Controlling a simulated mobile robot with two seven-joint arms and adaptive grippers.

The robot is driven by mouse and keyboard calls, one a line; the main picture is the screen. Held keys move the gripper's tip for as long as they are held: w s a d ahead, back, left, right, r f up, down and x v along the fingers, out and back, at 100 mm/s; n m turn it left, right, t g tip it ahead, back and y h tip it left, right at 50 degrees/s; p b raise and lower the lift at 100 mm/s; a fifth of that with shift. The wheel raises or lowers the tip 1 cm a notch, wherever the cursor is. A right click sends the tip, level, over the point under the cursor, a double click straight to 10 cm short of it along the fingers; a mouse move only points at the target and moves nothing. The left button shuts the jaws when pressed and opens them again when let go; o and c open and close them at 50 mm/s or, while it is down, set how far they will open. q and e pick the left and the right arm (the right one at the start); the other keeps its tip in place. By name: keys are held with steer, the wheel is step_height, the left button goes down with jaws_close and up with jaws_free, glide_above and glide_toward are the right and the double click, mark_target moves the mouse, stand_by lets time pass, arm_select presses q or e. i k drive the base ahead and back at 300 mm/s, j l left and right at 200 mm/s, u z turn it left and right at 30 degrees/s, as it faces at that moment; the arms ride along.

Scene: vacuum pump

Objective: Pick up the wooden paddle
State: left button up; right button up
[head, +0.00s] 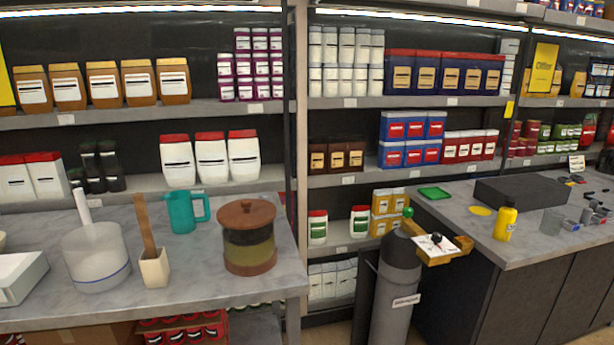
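The wooden paddle (146,222) is a brown, flat stick in the head view. It stands nearly upright, tilted a little to the left, with its lower end inside a small cream square holder (155,269). The holder sits on the grey marbled counter (205,285) at the left. The paddle's lower end is hidden by the holder. Neither of my grippers is in view.
A white cylindrical tub (97,262) with an upright handle stands left of the holder. A teal jug (183,213) is behind it, and a lidded jar (248,245) is to the right. A grey cylinder (394,300) stands between the counters.

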mark_target(139, 201)
steer(key=u, duration=1.25)
steer(key=i+l+u, duration=0.15)
steer(key=l, duration=0.35)
steer(key=k, duration=0.1)
